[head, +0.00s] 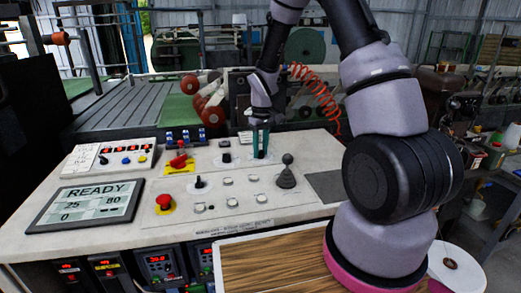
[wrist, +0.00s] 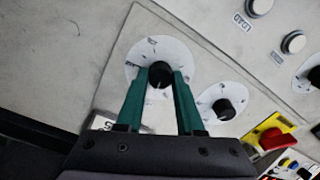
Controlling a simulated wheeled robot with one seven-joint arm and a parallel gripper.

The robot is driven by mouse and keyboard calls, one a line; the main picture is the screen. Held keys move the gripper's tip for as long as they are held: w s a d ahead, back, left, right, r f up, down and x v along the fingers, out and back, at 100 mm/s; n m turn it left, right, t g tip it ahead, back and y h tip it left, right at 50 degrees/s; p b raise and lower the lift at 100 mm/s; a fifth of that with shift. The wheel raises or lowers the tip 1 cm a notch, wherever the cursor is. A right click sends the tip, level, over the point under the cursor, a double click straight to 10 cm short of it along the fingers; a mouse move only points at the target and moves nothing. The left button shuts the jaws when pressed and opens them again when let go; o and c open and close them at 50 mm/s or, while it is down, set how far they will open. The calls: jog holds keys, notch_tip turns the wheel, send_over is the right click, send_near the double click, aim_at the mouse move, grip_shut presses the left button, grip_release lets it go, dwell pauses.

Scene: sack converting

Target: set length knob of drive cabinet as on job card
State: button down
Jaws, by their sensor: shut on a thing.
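My gripper (head: 261,142) reaches down onto the back right of the control panel on the drive cabinet (head: 110,225). In the wrist view its two green fingers (wrist: 161,82) are shut on a black knob (wrist: 160,73), one on each side. The knob sits on a round white dial (wrist: 148,48) whose marks are too small to read. A label plate (wrist: 104,124) near it is partly hidden by my gripper. I cannot tell from its label whether this is the length knob. A second black knob (wrist: 225,109) stands beside it, apart from the fingers. No job card is readable.
A display (head: 88,203) reads READY, 25, 80 and 0. A red switch on yellow (head: 180,161), a red emergency button (head: 165,202) and a black joystick (head: 287,172) stand on the panel. A wooden board (head: 270,263) lies in front. Rollers (head: 203,105) are behind.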

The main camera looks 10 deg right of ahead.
aim_at(262, 151)
jog(key=c, duration=0.5)
grip_release()
jog(key=shift+c, duration=0.2)
notch_tip(262, 151, up, 11)
jog(key=shift+d, duration=0.2)
jog(key=shift+w, duration=0.1)
jog(key=s+d+r+m+t, duration=0.2)
jog(key=s+r, duration=0.3)
jog(key=r, duration=0.3)
jog(key=s+d+r+m+t, duration=0.1)
jog(key=s+d+r+m, duration=0.15)
jog(key=s+r, duration=0.5)
jog(key=s+r+m+t, duration=0.2)
jog(key=s+r, duration=0.1)
jog(key=s, duration=0.3)
jog(key=s+r+m+t+y, duration=0.1)
jog(key=s+r+m+t, duration=0.1)
jog(key=s, duration=0.4)
notch_tip(262, 151, up, 2)
jog(key=shift+d+r+m+y, duration=0.25)
jog(key=shift+d+m+y, duration=0.05)
jog(key=shift+d+m, duration=0.15)
